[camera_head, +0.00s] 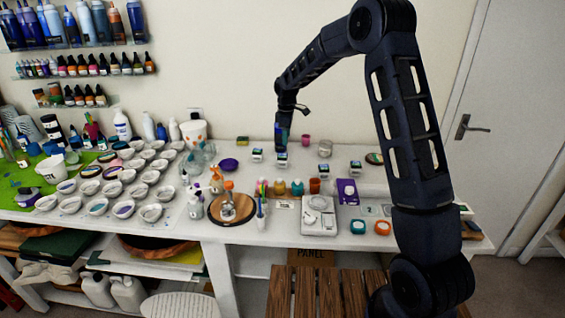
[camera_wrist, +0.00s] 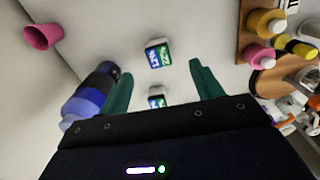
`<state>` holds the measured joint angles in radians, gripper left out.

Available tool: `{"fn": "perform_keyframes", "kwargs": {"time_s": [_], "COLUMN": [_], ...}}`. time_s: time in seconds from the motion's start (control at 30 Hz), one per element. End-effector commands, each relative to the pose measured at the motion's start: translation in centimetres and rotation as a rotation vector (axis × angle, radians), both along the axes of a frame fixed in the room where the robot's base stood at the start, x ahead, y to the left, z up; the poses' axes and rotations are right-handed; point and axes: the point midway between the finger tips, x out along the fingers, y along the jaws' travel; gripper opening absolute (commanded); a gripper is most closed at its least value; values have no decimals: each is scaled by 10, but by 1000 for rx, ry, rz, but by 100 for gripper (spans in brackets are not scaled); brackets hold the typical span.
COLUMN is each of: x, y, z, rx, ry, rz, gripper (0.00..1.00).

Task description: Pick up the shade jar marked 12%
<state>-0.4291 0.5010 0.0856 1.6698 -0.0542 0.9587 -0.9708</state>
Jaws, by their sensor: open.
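Small white-lidded jars with green and blue labels stand on the white bench in the head view, one of them (camera_head: 282,159) right below my gripper (camera_head: 281,143). In the wrist view one jar (camera_wrist: 158,54) lies just beyond the fingertips, and a second jar (camera_wrist: 157,99) shows between the fingers, near the palm edge. The label on the farther jar seems to include 12%, but it is blurred; the other labels are too small to read. My gripper (camera_wrist: 160,72) has its green fingers spread apart with nothing held.
Another jar (camera_head: 257,155) stands to the left, and more (camera_head: 355,168) stand to the right. A pink cup (camera_head: 306,139) is near the wall. A blue-purple bottle (camera_wrist: 88,98) is close outside the left finger in the wrist view. A scale (camera_head: 319,216) stands at the front.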

Motion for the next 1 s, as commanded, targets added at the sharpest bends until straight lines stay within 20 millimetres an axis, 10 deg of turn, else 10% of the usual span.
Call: {"fn": "perform_keyframes", "kwargs": {"time_s": [1.0], "x": [8], "y": [17], "z": [-99], "rx": [-6], "ry": [15], "rz": [57], "gripper": [65]}}
